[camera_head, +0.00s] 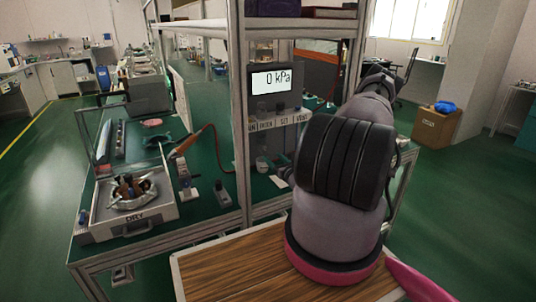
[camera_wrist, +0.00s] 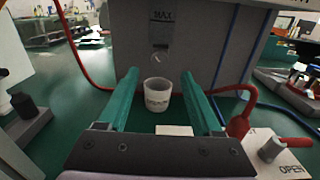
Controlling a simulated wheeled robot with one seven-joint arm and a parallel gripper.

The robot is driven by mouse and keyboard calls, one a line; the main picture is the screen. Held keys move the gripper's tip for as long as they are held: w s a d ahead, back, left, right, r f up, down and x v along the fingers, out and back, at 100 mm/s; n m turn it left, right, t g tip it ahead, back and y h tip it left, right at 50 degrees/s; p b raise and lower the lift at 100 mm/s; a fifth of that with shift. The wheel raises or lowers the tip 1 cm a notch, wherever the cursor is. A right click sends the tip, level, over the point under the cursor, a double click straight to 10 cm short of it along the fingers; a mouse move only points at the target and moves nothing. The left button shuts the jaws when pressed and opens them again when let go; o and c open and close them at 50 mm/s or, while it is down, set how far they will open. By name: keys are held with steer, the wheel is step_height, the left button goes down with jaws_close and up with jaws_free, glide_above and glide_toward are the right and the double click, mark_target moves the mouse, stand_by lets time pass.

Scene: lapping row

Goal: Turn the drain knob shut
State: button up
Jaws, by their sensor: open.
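In the wrist view, a small round knob (camera_wrist: 157,58) sits on the front of a grey housing (camera_wrist: 205,45), below a sight window marked MAX (camera_wrist: 161,30). It looks like the drain knob, but its turn position is too small to read. A white cup (camera_wrist: 157,92) with blurred print stands below it. My gripper (camera_wrist: 159,74) is open and empty, its teal fingers pointing at the housing on either side of the cup and knob. In the head view my arm hides the gripper.
A plate marked OPEN (camera_wrist: 292,168) with a grey knob (camera_wrist: 269,149) and red handle lies right of my gripper. A red hose (camera_wrist: 85,70) and blue cable run nearby. A DRY tray (camera_head: 125,222) is left.

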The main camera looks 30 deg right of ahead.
mark_target(266, 151)
steer(key=w, duration=0.5)
steer(key=shift+w+a, duration=0.1)
steer(key=shift+w, duration=0.05)
jaws_close()
